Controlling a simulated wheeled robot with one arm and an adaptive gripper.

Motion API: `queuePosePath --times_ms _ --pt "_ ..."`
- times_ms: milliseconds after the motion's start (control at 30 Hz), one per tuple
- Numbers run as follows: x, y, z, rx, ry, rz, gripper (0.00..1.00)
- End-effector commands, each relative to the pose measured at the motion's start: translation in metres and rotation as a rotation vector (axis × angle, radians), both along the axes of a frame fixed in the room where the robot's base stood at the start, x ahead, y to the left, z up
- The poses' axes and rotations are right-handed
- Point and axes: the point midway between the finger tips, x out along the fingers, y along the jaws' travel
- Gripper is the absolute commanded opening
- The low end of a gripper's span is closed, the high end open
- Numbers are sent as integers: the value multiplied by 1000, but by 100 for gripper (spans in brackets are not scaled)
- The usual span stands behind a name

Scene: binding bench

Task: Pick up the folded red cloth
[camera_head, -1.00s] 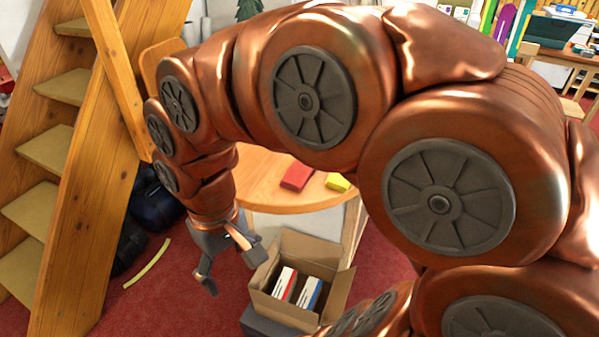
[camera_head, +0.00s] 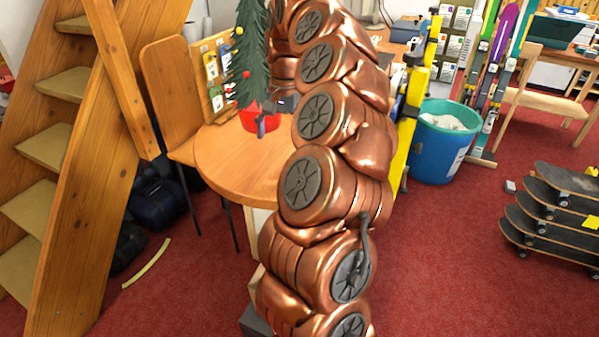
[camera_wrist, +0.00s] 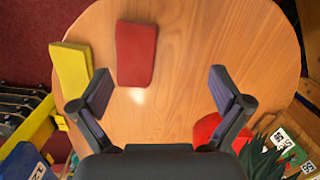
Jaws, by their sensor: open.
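The folded red cloth (camera_wrist: 136,53) lies flat on the round wooden table (camera_wrist: 185,30), in the upper middle of the wrist view. My gripper (camera_wrist: 158,82) is open and empty above the table. The cloth shows between and beyond its two fingers, nearer the left finger, with no contact visible. In the head view my arm hides the cloth, and only part of my gripper (camera_head: 265,125) shows over the table (camera_head: 235,165).
A folded yellow cloth (camera_wrist: 71,68) lies just left of the red one. A red pot (camera_wrist: 212,128) with a small decorated tree (camera_head: 252,50) stands on the table near my gripper. A wooden chair (camera_head: 172,95) and a blue bin (camera_head: 440,145) flank the table.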

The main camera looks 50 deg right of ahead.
Motion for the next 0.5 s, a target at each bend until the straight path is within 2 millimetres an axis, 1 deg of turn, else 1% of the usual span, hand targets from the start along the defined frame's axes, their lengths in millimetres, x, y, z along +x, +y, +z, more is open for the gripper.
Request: queuePosePath --times_ms 33,100,200,333,500 --pt "-4 -15 -7 2 12 -55 100" --pt "-9 -31 -13 2 25 -116 100" --pt "-16 -46 -17 0 34 -172 100" --pt "-20 -52 -22 1 43 -198 100" --pt "-21 -50 -32 5 47 -197 100"
